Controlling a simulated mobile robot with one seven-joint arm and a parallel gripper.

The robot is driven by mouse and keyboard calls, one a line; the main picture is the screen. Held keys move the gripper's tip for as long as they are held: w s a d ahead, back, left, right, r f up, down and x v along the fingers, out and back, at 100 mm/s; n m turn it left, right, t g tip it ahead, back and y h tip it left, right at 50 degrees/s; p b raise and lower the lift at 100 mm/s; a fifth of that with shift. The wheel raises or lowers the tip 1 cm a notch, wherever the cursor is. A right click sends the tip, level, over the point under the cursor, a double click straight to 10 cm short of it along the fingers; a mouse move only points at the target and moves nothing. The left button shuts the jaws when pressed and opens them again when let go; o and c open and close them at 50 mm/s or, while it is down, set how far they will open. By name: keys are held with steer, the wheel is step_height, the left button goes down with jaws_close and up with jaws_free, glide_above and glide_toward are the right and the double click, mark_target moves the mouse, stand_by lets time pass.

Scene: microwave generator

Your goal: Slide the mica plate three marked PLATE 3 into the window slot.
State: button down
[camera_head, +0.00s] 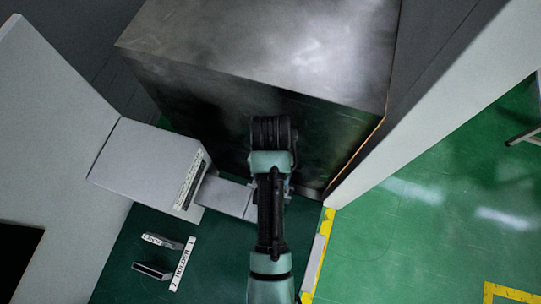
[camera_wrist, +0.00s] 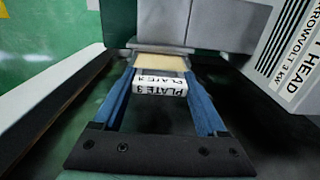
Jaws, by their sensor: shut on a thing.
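The mica plate marked PLATE 3 is held between the blue fingers of my gripper (camera_wrist: 160,70) in the wrist view. Its white end (camera_wrist: 160,86) carries the black lettering, and its tan sheet (camera_wrist: 161,61) points away from me. The far edge of the sheet is at or very close to a pale rim on the grey waveguide (camera_wrist: 165,22). I cannot tell whether it is inside the window slot, as the slot opening is hidden. In the head view my arm covers the gripper and plate; part of the grey waveguide (camera_head: 224,196) shows to the left.
The labelled head box (camera_wrist: 291,55) stands close on the right in the wrist view, and left of my arm in the head view (camera_head: 150,165). A large metal cabinet (camera_head: 255,60) rises behind. A holder strip (camera_head: 183,263) with small plates lies lower left.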

steer(key=shift+f+b, duration=1.55)
steer(key=shift+f, duration=1.1)
jaws_free()
steer(key=shift+r, duration=0.1)
step_height(320, 180, up, 6)
steer(key=shift+w+f+b, duration=0.1)
steer(key=shift+f+b, duration=0.05)
steer(key=shift+b, duration=0.4)
step_height(320, 180, up, 7)
steer(key=p, duration=0.6)
